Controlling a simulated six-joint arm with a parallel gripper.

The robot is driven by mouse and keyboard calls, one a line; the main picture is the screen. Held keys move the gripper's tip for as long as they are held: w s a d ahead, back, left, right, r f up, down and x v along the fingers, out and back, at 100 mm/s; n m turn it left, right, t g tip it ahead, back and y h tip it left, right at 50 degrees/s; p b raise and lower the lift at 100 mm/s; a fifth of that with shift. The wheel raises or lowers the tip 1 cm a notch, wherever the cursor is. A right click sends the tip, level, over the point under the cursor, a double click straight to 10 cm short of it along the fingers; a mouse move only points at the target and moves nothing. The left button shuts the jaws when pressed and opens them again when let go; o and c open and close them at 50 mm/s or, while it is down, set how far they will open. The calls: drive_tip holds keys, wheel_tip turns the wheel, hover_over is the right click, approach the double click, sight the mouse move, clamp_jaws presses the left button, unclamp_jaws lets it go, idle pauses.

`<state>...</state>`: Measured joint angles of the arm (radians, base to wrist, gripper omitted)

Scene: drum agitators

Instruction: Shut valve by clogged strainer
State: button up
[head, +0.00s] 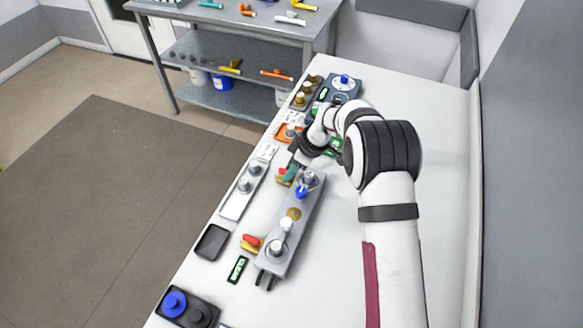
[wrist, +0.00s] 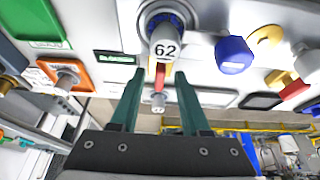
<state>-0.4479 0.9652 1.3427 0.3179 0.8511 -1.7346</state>
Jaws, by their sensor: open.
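A grey manifold block (head: 283,250) lies on the white bench. At its far end stands a post (head: 309,179) whose white face reads 62 in the wrist view (wrist: 166,47). A red and yellow lever handle (wrist: 160,75) sticks out below that face. My gripper (wrist: 158,72) is open, with one teal finger on each side of this lever; whether they touch it is unclear. In the head view my gripper (head: 290,173) is at the block's far left side. A second red and yellow lever (head: 250,243) is at the near end. Which post is the clogged strainer is not clear.
A blue knob (head: 301,191) and a brass disc (head: 294,213) sit on the block. A white plate with grey knobs (head: 240,195) and a dark tray (head: 212,242) lie left of it. An orange-based valve (head: 289,132) stands beyond. The bench's right side is mostly clear.

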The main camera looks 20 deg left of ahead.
clamp_jaws()
idle(0.3)
drive_tip(key=m+t, duration=0.1)
drive_tip(key=m, duration=0.3)
drive_tip(key=shift+s+m+t, duration=0.35)
drive_tip(key=shift+m+t, duration=0.05)
drive_tip(key=m, duration=0.1)
drive_tip(key=m+t, duration=0.1)
drive_tip(key=m, duration=0.1)
drive_tip(key=m+h, duration=0.1)
drive_tip(key=shift+s+a+t, duration=0.25)
drive_tip(key=shift+t, duration=0.05)
drive_tip(key=m, duration=0.1)
drive_tip(key=m+h, duration=0.1)
drive_tip(key=m, duration=0.2)
drive_tip(key=shift+s+a+m+t+h, duration=0.15)
drive_tip(key=shift+a+m+t+h, duration=0.15)
drive_tip(key=shift+m+t, duration=0.1)
drive_tip(key=m, duration=0.2)
drive_tip(key=m+h, duration=0.1)
drive_tip(key=m, duration=0.1)
drive_tip(key=shift+a+h, duration=0.2)
drive_tip(key=shift+h, duration=0.1)
drive_tip(key=shift+m, duration=0.3)
unclamp_jaws()
